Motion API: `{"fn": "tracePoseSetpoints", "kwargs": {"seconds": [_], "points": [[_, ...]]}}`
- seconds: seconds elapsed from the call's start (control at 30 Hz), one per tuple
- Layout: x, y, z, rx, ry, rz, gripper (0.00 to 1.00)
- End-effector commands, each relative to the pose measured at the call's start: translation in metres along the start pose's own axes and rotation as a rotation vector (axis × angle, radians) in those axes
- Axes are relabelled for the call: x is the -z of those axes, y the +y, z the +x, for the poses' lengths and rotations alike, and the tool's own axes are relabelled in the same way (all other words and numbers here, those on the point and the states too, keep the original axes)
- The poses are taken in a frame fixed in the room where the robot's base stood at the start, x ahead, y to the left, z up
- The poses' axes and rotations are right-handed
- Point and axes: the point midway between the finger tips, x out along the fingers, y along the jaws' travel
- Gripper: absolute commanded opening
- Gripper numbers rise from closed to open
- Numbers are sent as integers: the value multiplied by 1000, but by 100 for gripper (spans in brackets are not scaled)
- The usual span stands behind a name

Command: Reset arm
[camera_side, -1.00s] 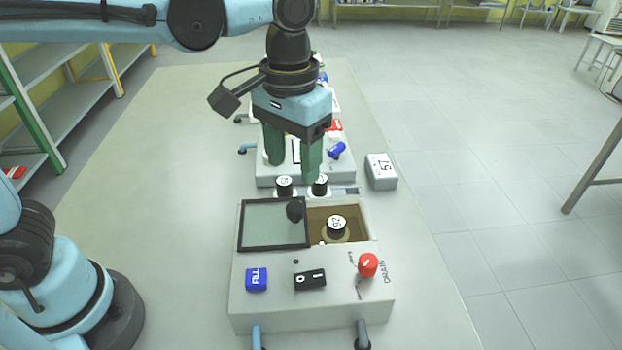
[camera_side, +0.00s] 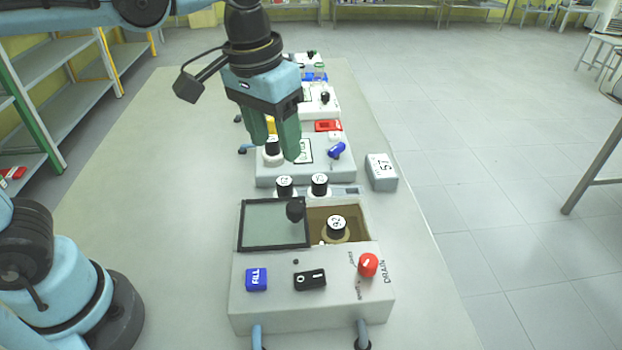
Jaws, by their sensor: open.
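My gripper (camera_side: 272,150) hangs from the arm at the upper middle, above the grey devices. Nearest the camera is a grey box (camera_side: 311,312) with a blue FILL button, a black switch and a red DRAIN knob.
Two black-capped vials (camera_side: 284,184) (camera_side: 319,183) stand behind the lid. A small grey block (camera_side: 381,171) marked 57 lies to the right. More devices (camera_side: 320,100) stand farther back. The table (camera_side: 180,150) is clear on the left.

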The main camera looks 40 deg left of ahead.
Motion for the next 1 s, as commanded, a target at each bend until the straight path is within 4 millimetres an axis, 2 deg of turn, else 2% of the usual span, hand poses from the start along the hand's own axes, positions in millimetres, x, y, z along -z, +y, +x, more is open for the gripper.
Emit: {"fn": "tracePoseSetpoints", "kwargs": {"seconds": [0.03, 0.2, 0.43, 0.6, 1.0], "points": [[-5, -16, 6, -9, 50, -8, 57], [-17, -57, 25, -18, 232, -4, 57], [-33, -96, 48, 18, 427, 6, 57], [-38, -107, 56, 38, 488, 12, 57], [-38, -108, 56, 40, 495, 14, 57]]}}
